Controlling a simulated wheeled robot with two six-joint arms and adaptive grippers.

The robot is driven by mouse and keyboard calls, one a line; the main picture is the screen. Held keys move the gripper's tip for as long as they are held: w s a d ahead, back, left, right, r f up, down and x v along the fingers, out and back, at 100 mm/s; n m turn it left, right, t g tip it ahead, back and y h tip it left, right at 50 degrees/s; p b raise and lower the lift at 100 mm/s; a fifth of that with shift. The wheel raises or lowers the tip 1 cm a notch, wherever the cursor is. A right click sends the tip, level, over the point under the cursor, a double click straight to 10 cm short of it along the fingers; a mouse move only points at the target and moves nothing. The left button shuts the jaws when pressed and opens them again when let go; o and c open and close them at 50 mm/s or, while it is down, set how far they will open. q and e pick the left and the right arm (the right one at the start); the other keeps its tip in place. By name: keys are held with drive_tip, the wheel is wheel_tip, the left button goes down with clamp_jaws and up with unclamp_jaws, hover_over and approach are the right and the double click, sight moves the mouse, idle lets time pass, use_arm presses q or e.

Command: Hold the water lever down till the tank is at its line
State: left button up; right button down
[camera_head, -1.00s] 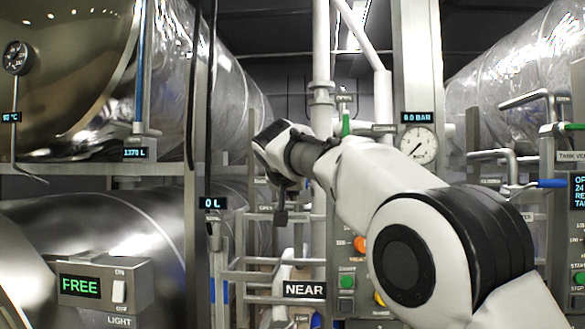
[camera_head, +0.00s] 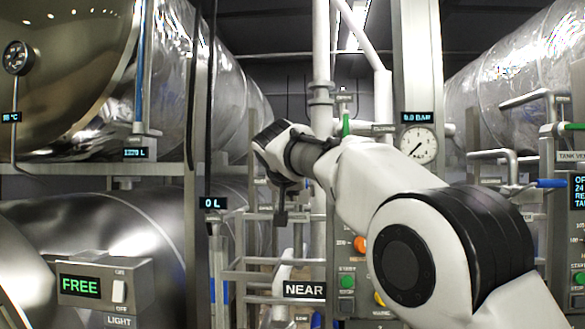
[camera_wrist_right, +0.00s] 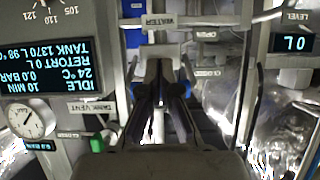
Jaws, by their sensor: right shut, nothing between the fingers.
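My right gripper (camera_head: 281,217) points down from the wrist in the middle of the head view. In the right wrist view its fingers (camera_wrist_right: 165,112) are together with nothing between them. An upside-down WATER label (camera_wrist_right: 168,21) lies just beyond the fingertips. Blue parts (camera_wrist_right: 187,88) show beside the fingers; the water lever itself is mostly hidden by the gripper, and I cannot tell whether they touch. A level readout (camera_head: 212,203) shows 0 L, also in the wrist view (camera_wrist_right: 293,43). The upper tank's readout (camera_head: 135,153) is blurred. My left gripper is not in view.
A pressure gauge (camera_head: 418,146) and a control panel with buttons (camera_head: 347,281) stand behind my right arm. A FREE display (camera_head: 80,286) is at lower left. Pipes and rails surround the gripper closely. A blue-handled lever (camera_head: 551,184) is at right.

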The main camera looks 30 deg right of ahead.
idle(0.9)
drive_tip(key=v, duration=1.2)
